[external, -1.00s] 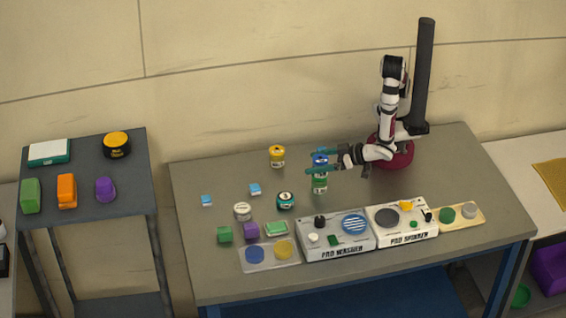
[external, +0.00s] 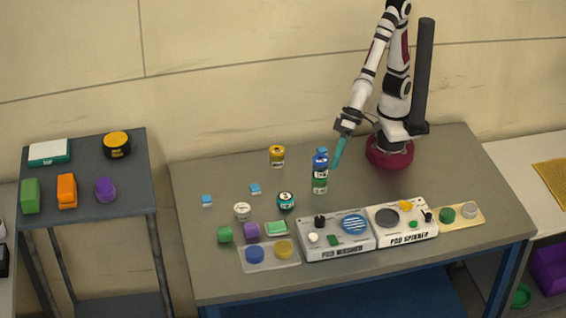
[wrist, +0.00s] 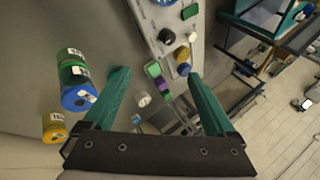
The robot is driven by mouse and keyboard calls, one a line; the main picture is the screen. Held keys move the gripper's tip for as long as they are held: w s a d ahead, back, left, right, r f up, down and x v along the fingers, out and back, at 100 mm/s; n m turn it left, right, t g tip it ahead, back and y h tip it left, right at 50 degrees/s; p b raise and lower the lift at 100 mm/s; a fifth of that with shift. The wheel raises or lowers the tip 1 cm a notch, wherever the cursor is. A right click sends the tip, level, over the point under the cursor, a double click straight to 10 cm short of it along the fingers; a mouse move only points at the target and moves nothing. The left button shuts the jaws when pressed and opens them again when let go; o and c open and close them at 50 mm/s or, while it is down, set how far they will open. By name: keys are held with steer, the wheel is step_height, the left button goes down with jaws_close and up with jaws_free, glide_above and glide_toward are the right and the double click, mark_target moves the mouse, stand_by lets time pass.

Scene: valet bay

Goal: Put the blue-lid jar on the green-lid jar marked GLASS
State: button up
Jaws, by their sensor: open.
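The blue-lid jar (external: 320,164) stands upright on top of a green-lid jar (external: 319,186) near the middle of the table, the two stacked in line. In the wrist view the blue-lid jar (wrist: 78,94) is at the left, with the green jar (wrist: 72,70) behind it. The labels are too small to read here. My gripper (external: 338,160) is just right of the stack, raised and pointing down, apart from the jars. In the wrist view its teal fingers (wrist: 158,76) are spread wide with nothing held between them.
A yellow jar (external: 277,157) stands left of the stack and a teal-black jar (external: 286,201) in front-left. A pad washer (external: 338,240) and pad spinner (external: 402,224) line the front edge. Small blue pieces (external: 255,188) lie left.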

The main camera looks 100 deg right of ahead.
steer(key=s+d+r+g+h, duration=0.1)
steer(key=s+d+r+g, duration=0.1)
steer(key=s+d, duration=0.5)
steer(key=s+d+r+g+h, duration=0.2)
steer(key=s+d, duration=0.5)
steer(key=d, duration=0.5)
steer(key=shift+s+d+r+g, duration=0.2)
steer(key=shift+s+d+g, duration=0.1)
steer(key=shift+g, duration=0.5)
